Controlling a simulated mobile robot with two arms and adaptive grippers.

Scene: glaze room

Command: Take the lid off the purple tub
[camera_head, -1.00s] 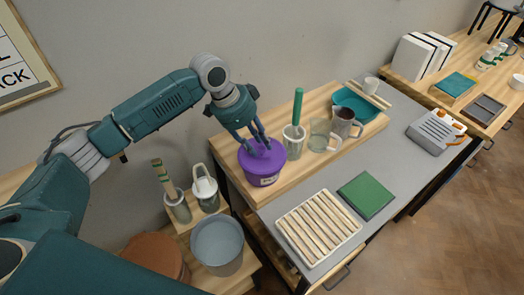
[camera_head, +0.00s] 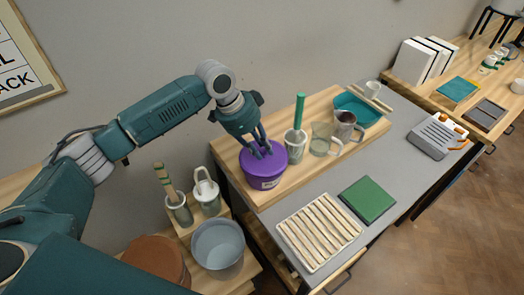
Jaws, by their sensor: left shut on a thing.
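My left gripper (camera_head: 261,151) comes down from above and is shut at the middle of the lid. The fingers hide the part they grip. My right gripper is not in view.
Right of the tub on the board (camera_head: 318,161) stand a cup with a green-handled tool (camera_head: 294,143), a glass jug (camera_head: 321,139), a metal mug (camera_head: 344,126) and a teal tray (camera_head: 367,112). A slatted rack (camera_head: 318,230) and green tile (camera_head: 367,199) lie in front.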

